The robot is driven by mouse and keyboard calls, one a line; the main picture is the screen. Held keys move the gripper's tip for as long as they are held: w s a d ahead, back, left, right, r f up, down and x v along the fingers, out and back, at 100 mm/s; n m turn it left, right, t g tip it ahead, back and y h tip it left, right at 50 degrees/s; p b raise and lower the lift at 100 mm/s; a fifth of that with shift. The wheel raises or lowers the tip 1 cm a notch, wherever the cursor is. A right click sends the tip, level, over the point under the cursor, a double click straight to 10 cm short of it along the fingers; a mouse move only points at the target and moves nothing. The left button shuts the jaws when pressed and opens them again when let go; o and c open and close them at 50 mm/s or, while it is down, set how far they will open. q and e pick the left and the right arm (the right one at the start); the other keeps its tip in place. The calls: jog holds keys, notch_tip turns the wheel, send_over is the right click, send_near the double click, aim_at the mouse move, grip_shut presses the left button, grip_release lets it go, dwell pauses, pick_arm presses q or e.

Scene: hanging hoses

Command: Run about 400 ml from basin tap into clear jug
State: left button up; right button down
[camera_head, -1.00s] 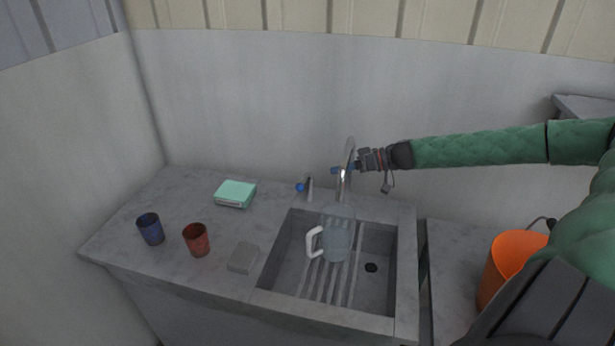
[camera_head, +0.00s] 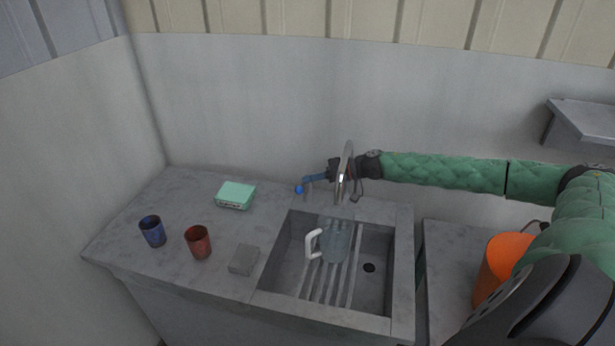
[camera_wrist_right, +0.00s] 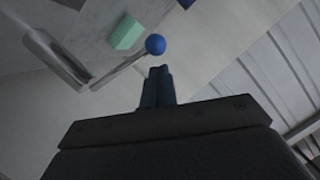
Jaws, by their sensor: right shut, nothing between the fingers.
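The clear jug (camera_head: 336,243) with a white handle stands on the ribbed rack in the basin (camera_head: 287,262), its handle to the left. The curved metal tap spout (camera_head: 342,184) rises behind the jug, its end above it. The tap lever's blue knob (camera_head: 299,190) is left of the spout; the knob (camera_wrist_right: 155,44) and its metal stem (camera_wrist_right: 118,73) show in the right wrist view. My right gripper (camera_head: 307,180) is shut and empty, its blue fingertips (camera_wrist_right: 158,70) close to the knob. I cannot tell whether they touch. No water stream is discernible. My left gripper is out of view.
A blue cup (camera_head: 153,231), red cup (camera_head: 198,242), grey block (camera_head: 244,260) and green sponge-like block (camera_head: 236,195) sit on the counter left of the basin. An orange bucket (camera_head: 501,262) stands at right. A drain hole (camera_head: 369,268) shows in the basin.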

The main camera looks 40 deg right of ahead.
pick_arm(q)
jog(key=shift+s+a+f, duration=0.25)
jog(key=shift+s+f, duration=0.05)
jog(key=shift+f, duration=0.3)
pick_arm(e)
jog(key=shift+w+a+f, duration=0.2)
jog(key=shift+w+a, duration=0.2)
jog(key=shift+a, duration=0.15)
